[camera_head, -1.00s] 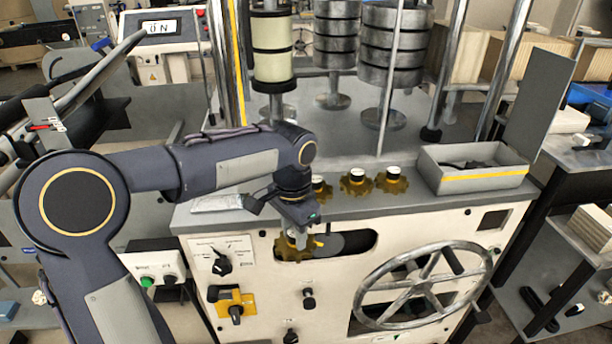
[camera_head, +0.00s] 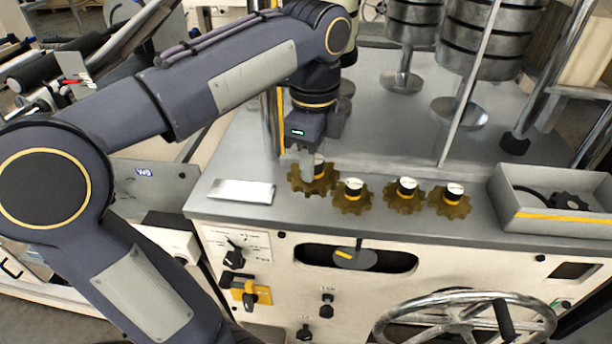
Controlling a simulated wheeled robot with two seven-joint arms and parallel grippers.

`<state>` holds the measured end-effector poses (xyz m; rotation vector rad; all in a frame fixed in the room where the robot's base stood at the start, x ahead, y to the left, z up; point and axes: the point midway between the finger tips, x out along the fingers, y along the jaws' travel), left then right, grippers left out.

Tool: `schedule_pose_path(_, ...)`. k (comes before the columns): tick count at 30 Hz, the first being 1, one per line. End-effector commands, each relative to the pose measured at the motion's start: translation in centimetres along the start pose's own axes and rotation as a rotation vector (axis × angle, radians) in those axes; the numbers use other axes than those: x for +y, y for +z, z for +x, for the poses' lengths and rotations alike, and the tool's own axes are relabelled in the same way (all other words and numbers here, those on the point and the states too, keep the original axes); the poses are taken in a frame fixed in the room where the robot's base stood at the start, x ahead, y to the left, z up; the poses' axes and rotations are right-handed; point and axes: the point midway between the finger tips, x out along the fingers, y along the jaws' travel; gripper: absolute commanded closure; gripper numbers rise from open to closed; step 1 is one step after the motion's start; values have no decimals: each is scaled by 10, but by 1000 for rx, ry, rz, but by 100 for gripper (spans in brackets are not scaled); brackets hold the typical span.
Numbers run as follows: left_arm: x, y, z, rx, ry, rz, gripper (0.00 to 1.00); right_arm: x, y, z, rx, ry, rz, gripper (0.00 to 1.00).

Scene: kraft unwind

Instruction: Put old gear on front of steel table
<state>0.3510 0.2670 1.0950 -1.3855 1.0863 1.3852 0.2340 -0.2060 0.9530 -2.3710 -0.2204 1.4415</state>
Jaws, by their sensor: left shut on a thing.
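My left gripper (camera_head: 312,168) comes down from above and is shut on a brown toothed gear (camera_head: 303,184) with a white-topped hub. This gear is over the left part of the steel table's (camera_head: 255,160) front strip; I cannot tell whether it touches the surface. Three similar gears stand in a row to its right: one close beside it (camera_head: 353,204), one in the middle (camera_head: 400,204) and one at the right (camera_head: 450,209). Below the table edge, the dark slot (camera_head: 400,262) in the front panel shows a grey disc (camera_head: 355,259) with no gear on it. My right gripper is out of view.
A grey bin (camera_head: 560,223) with dark parts stands at the right of the table top. A pale flat plate (camera_head: 242,191) lies left of the gears. Weight stacks and a thin upright rod (camera_head: 470,85) stand behind. A handwheel (camera_head: 465,322) sticks out of the front panel.

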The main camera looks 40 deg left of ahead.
Motion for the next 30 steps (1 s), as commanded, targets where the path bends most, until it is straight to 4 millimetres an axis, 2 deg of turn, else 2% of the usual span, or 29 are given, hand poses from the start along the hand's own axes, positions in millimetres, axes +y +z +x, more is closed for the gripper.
schedule_pose_path(3,-21,21,13,-1,2,-6,100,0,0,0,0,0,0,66)
schedule_pose_path(6,-31,31,35,-1,3,-4,100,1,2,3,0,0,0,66)
schedule_pose_path(12,-46,44,58,0,0,-1,100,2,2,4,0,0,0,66)
schedule_pose_path(17,-51,50,67,0,0,-2,100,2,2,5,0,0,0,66)
schedule_pose_path(24,-53,52,99,0,1,0,100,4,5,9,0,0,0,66)
schedule_pose_path(30,-54,52,101,0,-3,-1,100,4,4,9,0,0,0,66)
